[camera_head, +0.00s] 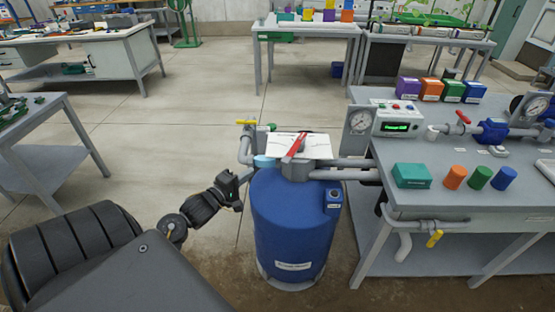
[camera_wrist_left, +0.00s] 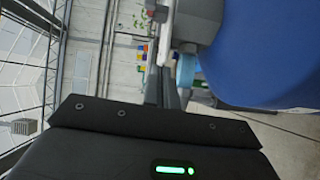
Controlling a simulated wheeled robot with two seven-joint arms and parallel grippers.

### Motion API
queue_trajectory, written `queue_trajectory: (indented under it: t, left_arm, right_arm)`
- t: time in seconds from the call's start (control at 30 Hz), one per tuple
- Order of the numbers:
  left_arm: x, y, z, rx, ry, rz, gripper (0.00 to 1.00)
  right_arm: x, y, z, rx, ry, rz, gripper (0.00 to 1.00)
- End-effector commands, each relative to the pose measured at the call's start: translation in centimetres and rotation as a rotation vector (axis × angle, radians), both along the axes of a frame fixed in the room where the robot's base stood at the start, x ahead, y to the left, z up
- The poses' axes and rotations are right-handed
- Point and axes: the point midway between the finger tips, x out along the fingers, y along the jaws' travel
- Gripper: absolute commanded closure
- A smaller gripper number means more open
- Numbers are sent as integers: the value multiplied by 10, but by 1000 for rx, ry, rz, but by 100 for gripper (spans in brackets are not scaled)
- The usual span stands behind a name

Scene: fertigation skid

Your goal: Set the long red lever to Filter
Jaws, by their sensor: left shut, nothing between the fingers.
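The long red lever (camera_head: 295,146) sits on top of the grey valve head, over a white label plate (camera_head: 318,150) whose print is too small to read. The valve stands on a blue tank (camera_head: 290,220), which also shows in the left wrist view (camera_wrist_left: 270,50). My left gripper (camera_head: 248,174) is shut and empty, at the left side of the tank's top, lower than the lever and apart from it. Its fingers also show in the left wrist view (camera_wrist_left: 164,88). I cannot make out the lever in the wrist view. My right gripper is not in view.
A light blue cap (camera_head: 264,162) and a pipe with a yellow-handled valve (camera_head: 246,123) are close to the left gripper. Grey pipes run right to a bench (camera_head: 450,205) with a gauge (camera_head: 359,121) and coloured containers. The floor left of the tank is clear.

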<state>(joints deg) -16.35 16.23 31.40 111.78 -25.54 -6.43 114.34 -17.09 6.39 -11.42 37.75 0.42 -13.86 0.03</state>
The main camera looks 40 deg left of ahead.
Motion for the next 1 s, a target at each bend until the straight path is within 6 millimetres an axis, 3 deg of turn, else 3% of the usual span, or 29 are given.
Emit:
queue_trajectory:
  t: [0.1,0.37,0.87,1.0]
  left_arm:
    - [-2,0,20,-32,-36,-8,100]
    - [7,0,23,-38,-43,-8,100]
    - [101,2,23,-37,-41,-7,100]
    - [104,-21,23,-40,-40,-9,100]
  right_arm:
    - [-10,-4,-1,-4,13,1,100]
    - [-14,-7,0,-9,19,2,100]
    - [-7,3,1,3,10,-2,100]
    - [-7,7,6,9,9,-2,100]
